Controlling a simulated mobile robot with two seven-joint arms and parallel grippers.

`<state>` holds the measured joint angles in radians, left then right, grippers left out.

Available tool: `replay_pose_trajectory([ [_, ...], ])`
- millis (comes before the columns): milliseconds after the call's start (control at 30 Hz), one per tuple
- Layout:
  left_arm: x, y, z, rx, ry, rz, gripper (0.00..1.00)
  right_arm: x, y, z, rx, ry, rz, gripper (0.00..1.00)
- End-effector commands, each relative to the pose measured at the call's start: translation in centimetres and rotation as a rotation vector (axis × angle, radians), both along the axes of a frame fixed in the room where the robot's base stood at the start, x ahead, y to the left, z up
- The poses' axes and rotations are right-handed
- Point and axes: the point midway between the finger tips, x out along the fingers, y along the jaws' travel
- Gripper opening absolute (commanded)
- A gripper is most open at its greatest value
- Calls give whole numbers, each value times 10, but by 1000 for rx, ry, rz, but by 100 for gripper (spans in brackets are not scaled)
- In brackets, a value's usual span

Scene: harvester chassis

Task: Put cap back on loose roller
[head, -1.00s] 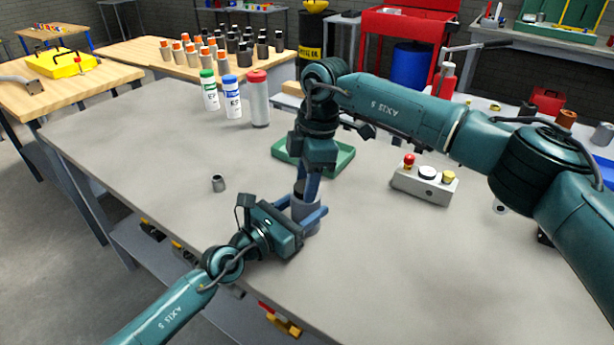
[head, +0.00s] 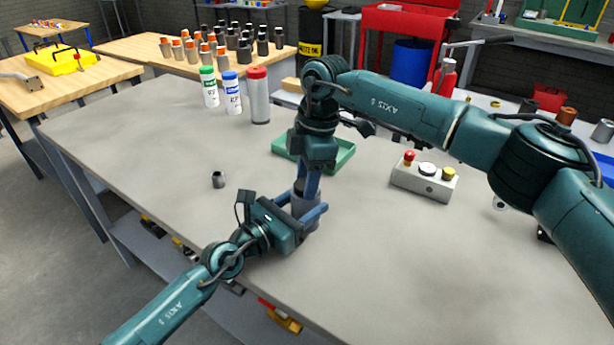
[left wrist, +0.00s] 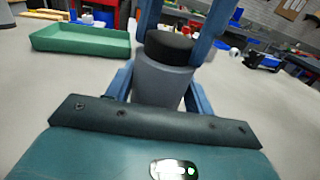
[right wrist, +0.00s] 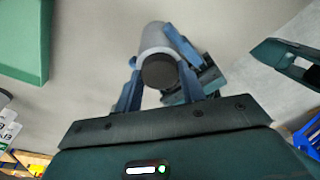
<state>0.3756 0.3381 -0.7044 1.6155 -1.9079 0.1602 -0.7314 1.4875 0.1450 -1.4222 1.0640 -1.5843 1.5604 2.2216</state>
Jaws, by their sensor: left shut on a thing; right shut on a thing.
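The loose roller (left wrist: 162,82) is a grey cylinder, standing upright in the left wrist view. My left gripper (head: 313,217) is shut on it from the side, low over the bench. The black cap (left wrist: 169,47) sits at the roller's top end, touching it; I cannot tell whether it is fully seated. My right gripper (head: 306,192) points down from above, its fingers (left wrist: 185,28) on both sides of the cap. In the right wrist view the cap's dark round face (right wrist: 160,71) shows between the right fingers, with the grey roller behind it. The grippers partly hide both in the head view.
A green tray (head: 345,155) lies behind my right gripper. A button box (head: 424,181) is to the right. Three capped bottles (head: 233,95) stand at the back. The front right bench is clear.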

Motion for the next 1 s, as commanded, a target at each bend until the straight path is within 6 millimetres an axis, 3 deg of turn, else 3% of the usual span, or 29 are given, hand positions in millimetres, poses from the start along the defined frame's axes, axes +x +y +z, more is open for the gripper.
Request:
replay_pose_trajectory([
  [1000,0,0,0,-1,-1,1,12,0,0,9,4,-5,0,15],
])
